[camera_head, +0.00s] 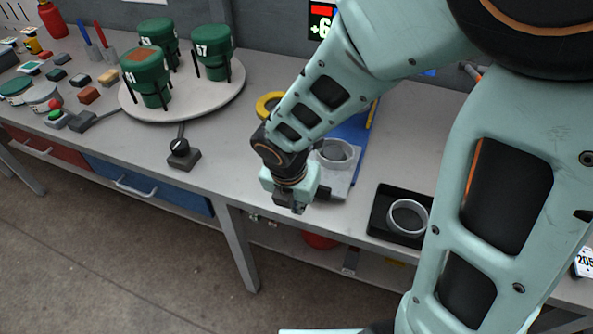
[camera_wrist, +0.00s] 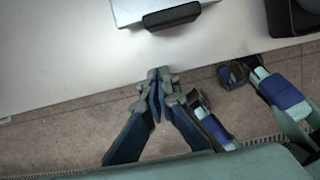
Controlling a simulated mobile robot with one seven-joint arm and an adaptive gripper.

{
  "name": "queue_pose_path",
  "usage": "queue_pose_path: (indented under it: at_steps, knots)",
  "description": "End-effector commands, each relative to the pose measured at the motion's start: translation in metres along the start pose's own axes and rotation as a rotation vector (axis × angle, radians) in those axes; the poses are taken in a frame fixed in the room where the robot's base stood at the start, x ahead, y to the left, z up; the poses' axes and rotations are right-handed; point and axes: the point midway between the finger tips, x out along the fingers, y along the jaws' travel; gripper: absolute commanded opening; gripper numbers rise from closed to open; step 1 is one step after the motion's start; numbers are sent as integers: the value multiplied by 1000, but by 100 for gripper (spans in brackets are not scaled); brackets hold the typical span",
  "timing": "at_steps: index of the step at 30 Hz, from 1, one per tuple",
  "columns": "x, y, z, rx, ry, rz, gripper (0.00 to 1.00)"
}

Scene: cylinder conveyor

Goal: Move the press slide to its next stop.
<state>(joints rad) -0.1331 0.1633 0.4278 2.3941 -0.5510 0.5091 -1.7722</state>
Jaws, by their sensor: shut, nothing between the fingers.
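The press slide (camera_head: 342,184) is a light grey plate at the table's front, with a grey ring (camera_head: 336,153) on it and a blue base (camera_head: 356,128) behind. My arm hides part of it. In the wrist view, the slide's front edge (camera_wrist: 150,8) shows at the top, with a dark handle (camera_wrist: 172,16) along it. My gripper (camera_head: 297,207) is at the table's front edge, left of and in front of the slide. In the wrist view my gripper (camera_wrist: 160,73) is shut and empty, with a visible gap to the handle.
A black tray (camera_head: 379,216) with a grey ring (camera_head: 408,217) lies to the right. A dark knob on a block (camera_head: 183,155) sits to the left. A round turntable (camera_head: 215,102) bears green numbered containers (camera_head: 212,52). Several small parts lie further left. A yellow ring (camera_head: 266,104) is behind my arm.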

Motion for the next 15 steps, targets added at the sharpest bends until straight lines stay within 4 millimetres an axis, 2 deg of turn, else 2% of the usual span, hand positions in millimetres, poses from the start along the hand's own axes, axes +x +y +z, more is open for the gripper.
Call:
queue_pose_path:
  at_steps: [1,6,15]
  knots:
    - [1,0,12,9,-1,0,0]
    - [6,0,31,5,-1,0,0]
    - [7,0,38,2,-1,0,0]
